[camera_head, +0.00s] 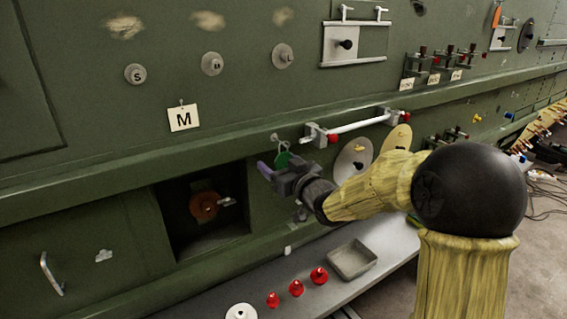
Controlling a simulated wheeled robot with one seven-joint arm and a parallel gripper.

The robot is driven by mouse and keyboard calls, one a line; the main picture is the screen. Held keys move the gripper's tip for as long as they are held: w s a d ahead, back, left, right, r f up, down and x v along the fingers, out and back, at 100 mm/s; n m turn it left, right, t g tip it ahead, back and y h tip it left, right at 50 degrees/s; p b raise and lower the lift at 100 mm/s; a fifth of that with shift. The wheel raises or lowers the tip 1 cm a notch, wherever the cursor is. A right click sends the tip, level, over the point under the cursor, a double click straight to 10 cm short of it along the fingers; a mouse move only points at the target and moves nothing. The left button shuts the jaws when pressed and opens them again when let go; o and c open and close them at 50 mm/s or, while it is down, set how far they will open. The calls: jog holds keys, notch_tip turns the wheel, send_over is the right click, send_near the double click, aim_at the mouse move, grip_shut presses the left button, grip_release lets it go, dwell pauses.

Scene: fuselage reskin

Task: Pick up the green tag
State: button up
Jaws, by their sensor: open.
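The green tag (284,160) hangs from a small hook (274,138) on the green fuselage wall, just below the ledge. My gripper (268,170) is at the tag's lower left, with its jaws apart and pointing at the wall. The fingers overlap the tag's lower part in the picture. I cannot tell whether they touch it or whether the tag lies between them.
A white bar (358,124) with red-ended mounts is right of the tag. An open recess (190,240) holds an orange valve. Below, a shelf (385,262) carries a metal tray (352,258) and several red parts (297,288). Round discs (352,160) sit behind my arm.

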dwell(0.4)
jog(key=c, duration=1.1)
jog(key=shift+d+r+b, duration=0.1)
jog(key=shift+r+b, duration=0.3)
jog(key=shift+r, duration=0.1)
jog(key=shift+s+d+r+b, duration=0.15)
jog(key=shift+s+d+b, duration=0.05)
jog(key=shift+s+b, duration=0.1)
jog(key=b+v, duration=0.4)
jog(key=v, duration=1.3)
jog(key=shift+s+d+r, duration=0.1)
jog(key=shift+s+d, duration=0.05)
